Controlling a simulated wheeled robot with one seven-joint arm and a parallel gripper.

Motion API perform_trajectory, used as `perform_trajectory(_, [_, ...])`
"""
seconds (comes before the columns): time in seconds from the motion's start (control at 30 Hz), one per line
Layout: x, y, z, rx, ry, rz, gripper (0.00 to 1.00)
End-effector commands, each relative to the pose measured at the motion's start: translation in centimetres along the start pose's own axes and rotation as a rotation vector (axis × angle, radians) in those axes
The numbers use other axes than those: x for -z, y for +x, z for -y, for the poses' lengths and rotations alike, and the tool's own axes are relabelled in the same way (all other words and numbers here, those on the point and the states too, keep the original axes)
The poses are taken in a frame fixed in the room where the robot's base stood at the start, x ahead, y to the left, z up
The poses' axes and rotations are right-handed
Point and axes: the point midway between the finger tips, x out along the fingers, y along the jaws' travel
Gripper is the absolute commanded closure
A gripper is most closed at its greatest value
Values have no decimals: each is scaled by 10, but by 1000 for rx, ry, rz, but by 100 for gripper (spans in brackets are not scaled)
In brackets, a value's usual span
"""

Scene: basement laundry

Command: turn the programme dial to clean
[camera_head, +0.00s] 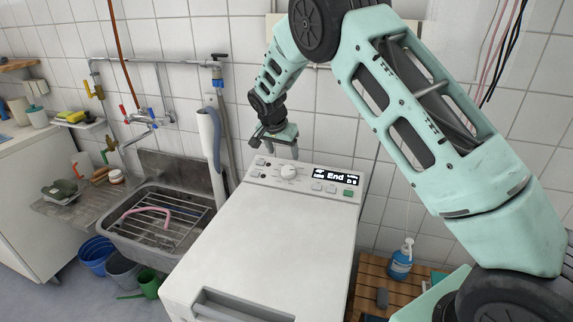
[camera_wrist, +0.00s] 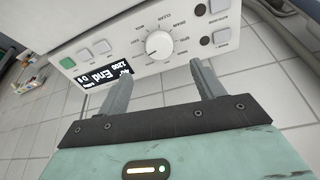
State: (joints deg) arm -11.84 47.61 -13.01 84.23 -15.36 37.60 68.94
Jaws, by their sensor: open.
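The programme dial (camera_head: 289,171) is a round white knob on the control panel at the back of a white top-loading washing machine (camera_head: 262,235). In the wrist view the dial (camera_wrist: 159,44) shows with printed words around it, seen upside down; "CLEAN", "DRAIN" and "SPIN" seem to be among them, but its pointer setting is hard to read. The display (camera_head: 335,177) reads "End". My gripper (camera_head: 281,148) is just behind and above the panel. In the wrist view my gripper (camera_wrist: 157,80) is open and empty, its fingers apart and short of the dial, not touching it.
Square push buttons and dark round ones flank the dial; a green button (camera_head: 349,193) is at the panel's right. A sink (camera_head: 165,222) with a grey upright hose stands left. A blue bottle (camera_head: 401,260) stands on a wooden rack at right. The machine's lid is clear.

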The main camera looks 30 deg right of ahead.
Motion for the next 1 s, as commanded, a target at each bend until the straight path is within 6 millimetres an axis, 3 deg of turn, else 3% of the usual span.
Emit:
perform_trajectory(0.2, [1,44,-1,-3,-1,1,33])
perform_trajectory(0.4, [0,76,0,-1,-3,1,33])
perform_trajectory(0.6, [0,90,0,1,-1,0,33])
perform_trajectory(0.9, [0,92,0,1,-1,0,33])
perform_trajectory(1.0, [0,92,0,1,-1,0,61])
